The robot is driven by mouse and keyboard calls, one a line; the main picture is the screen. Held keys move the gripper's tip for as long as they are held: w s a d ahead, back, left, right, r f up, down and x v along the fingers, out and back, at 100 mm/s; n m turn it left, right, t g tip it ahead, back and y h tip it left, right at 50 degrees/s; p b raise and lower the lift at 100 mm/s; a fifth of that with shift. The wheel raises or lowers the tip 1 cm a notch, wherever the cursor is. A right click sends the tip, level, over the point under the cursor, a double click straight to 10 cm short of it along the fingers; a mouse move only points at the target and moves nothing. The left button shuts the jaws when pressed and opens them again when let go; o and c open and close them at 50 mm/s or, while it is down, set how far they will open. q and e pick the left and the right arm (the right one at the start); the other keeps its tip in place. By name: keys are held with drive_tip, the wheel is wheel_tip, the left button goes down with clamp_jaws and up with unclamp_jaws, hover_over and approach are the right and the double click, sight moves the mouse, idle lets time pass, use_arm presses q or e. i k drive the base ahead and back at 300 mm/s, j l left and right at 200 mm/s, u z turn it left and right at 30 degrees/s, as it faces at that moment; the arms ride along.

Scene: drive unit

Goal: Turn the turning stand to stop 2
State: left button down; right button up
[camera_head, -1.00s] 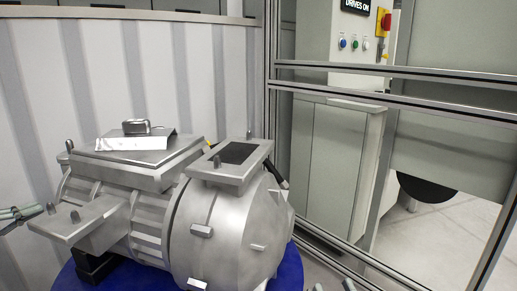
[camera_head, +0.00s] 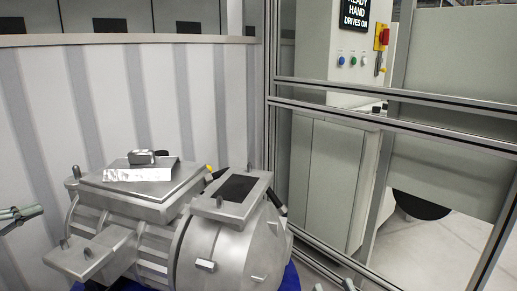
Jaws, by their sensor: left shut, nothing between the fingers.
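The grey metal drive unit (camera_head: 213,258) sits at the lower left middle, with a flat rectangular cover and a dark-topped terminal box on it. Under it shows a little of the blue turning stand (camera_head: 291,279); most of the stand is hidden or below the picture. No stop marks can be made out. My left gripper (camera_head: 36,210) comes in at the left edge, shut and empty, its tips apart from the unit in the picture.
Aluminium fence rails (camera_head: 385,107) and a post (camera_head: 269,120) stand behind and right of the unit. A striped wall (camera_head: 120,110) closes the back left.

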sight(173, 235)
drive_tip(key=k+l, duration=0.35)
drive_tip(key=l, duration=0.15)
drive_tip(key=k+l, duration=0.4)
drive_tip(key=l, duration=0.1)
